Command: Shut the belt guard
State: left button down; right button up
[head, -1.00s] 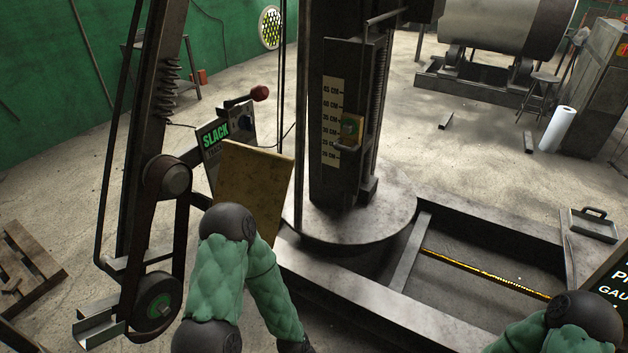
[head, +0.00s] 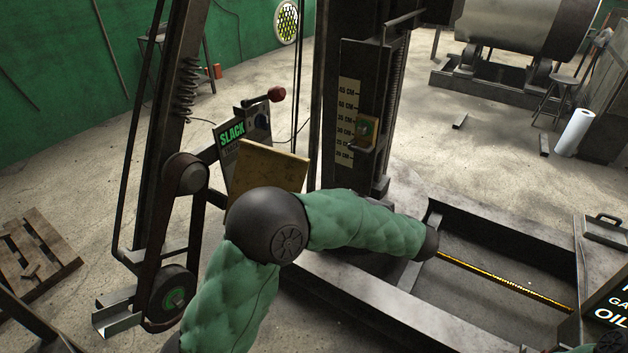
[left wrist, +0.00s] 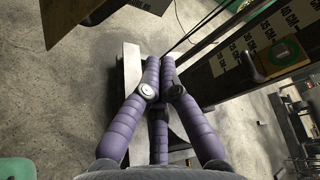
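A worn yellow panel, which looks like the belt guard (head: 272,168), stands at an angle right of the belt and its two pulleys (head: 172,293), apart from them. My left elbow hides its lower part. A brown panel (left wrist: 85,32), probably the same guard, shows at the upper left of the left wrist view. My left forearm reaches right in front of the column; its gripper is hidden in the head view. In the left wrist view the left gripper's (left wrist: 161,60) purple fingers come together at their tips, with nothing seen between them. My right gripper is out of view.
A SLACK sign (head: 231,133) and a red-knobbed lever (head: 276,95) are behind the guard. The column with a centimetre scale (head: 346,120) stands to its right, above a metal base frame (head: 495,215). A wooden pallet (head: 35,255) lies at the left.

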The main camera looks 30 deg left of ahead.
pick_arm(q)
jog(key=w+a+r+y+b, duration=0.1)
jog(key=w+a+b, duration=0.25)
jog(key=a, duration=0.55)
jog(key=s+r, duration=0.1)
jog(key=s+d+r, duration=0.1)
jog(key=s, duration=0.1)
jog(key=shift+r, duration=0.15)
jog(key=shift+r, duration=0.1)
